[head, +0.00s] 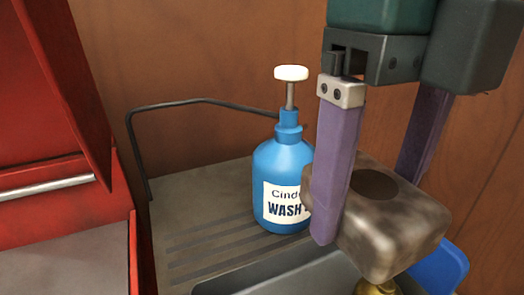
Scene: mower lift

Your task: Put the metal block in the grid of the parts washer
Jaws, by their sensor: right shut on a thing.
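My right gripper (368,203), with two purple fingers, comes down from the top right and is shut on the metal block (405,225). The block is brownish grey, with rounded edges and a dark round patch on top. It is held in front of the blue bottle and partly above the dark grey basin (285,277). A slotted grey draining surface (200,235) lies behind and left of the basin. It seems to be part of the parts washer, but I cannot tell whether the slots are its grid. The basin's inside is mostly hidden. My left gripper is out of view.
A blue pump bottle (277,170) with a white top stands on the slotted surface, close left of the gripper. A thin black rail (195,102) runs behind it. A red cabinet (40,110) fills the left side. Blue (447,270) and brass (377,287) parts show below the block.

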